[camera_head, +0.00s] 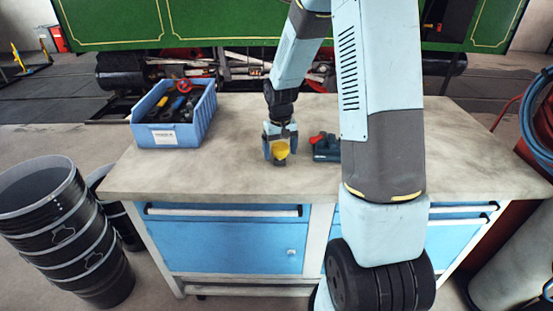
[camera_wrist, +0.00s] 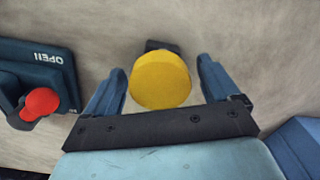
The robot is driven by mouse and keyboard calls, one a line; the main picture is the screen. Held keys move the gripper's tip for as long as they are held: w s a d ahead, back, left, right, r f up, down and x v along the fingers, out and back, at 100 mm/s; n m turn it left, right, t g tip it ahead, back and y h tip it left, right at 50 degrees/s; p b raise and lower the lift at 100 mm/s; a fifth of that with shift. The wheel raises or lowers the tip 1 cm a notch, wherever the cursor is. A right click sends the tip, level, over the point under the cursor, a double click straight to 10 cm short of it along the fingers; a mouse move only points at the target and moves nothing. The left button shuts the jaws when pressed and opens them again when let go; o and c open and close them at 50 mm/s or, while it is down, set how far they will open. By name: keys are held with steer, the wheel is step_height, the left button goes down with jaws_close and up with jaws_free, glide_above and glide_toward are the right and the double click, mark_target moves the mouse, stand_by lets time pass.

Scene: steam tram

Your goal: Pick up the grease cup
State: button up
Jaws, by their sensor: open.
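The grease cup (camera_head: 280,152) has a yellow top and a dark base, and it stands on the workbench top. In the wrist view its round yellow top (camera_wrist: 160,80) lies between the two blue fingers, with clear gaps on both sides. A bit of its dark base shows behind the top. My gripper (camera_head: 280,149) is open and reaches down around the cup from above. In the wrist view the fingers of my gripper (camera_wrist: 161,85) do not appear to touch it.
A dark blue device with a red knob (camera_head: 323,148) lies close to the right of the cup. A blue bin (camera_head: 172,135) of tools stands at the left of the workbench (camera_head: 235,185). Black buckets (camera_head: 70,235) stand on the floor at left. The bench front is clear.

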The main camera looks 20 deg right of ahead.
steer(key=shift+f, duration=0.55)
steer(key=shift+c, duration=0.5)
steer(key=c, duration=1.2)
steer(key=shift+c, duration=0.3)
steer(key=shift+r, duration=0.15)
